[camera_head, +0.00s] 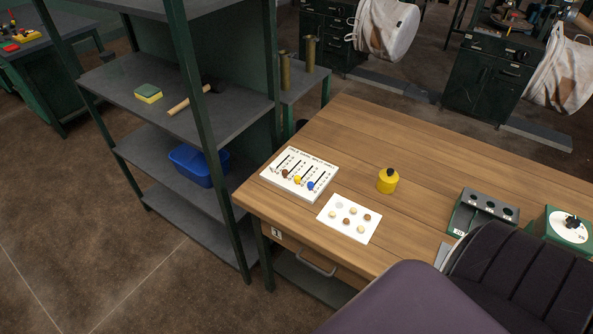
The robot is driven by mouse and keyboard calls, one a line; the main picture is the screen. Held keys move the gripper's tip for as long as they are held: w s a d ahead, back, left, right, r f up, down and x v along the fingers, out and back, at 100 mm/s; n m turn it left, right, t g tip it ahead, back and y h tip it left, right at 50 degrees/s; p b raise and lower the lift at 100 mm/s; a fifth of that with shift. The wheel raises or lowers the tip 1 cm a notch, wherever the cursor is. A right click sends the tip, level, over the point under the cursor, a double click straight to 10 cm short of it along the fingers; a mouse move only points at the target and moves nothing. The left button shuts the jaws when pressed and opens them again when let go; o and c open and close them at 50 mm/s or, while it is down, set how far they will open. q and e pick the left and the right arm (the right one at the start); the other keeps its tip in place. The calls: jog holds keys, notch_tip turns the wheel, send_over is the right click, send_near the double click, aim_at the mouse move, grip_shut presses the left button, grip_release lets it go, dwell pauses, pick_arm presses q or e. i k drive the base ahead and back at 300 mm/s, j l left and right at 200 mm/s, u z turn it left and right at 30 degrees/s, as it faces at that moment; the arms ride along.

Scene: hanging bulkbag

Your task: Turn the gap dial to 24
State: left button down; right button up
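A green device (551,238) stands on the wooden workbench at the right edge of the head view. Its sloped top carries a round white dial (561,233) with a black knob (573,221) in the middle. Markings sit around the dial's rim, but they are too small to read, so I cannot tell its setting. The right side of the device is close to the picture's edge. Neither of my grippers shows in this view.
A grey-green holder (468,213) with several holes stands left of the dial. A yellow weight-like object (387,181), a card with several round pieces (337,208) and a slider board (286,178) lie on the workbench (400,135). Large dark shapes block the bottom right.

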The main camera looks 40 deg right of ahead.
aim_at(573, 221)
jog(key=z, duration=3.1)
jog(key=l, duration=0.15)
jog(key=z, duration=0.05)
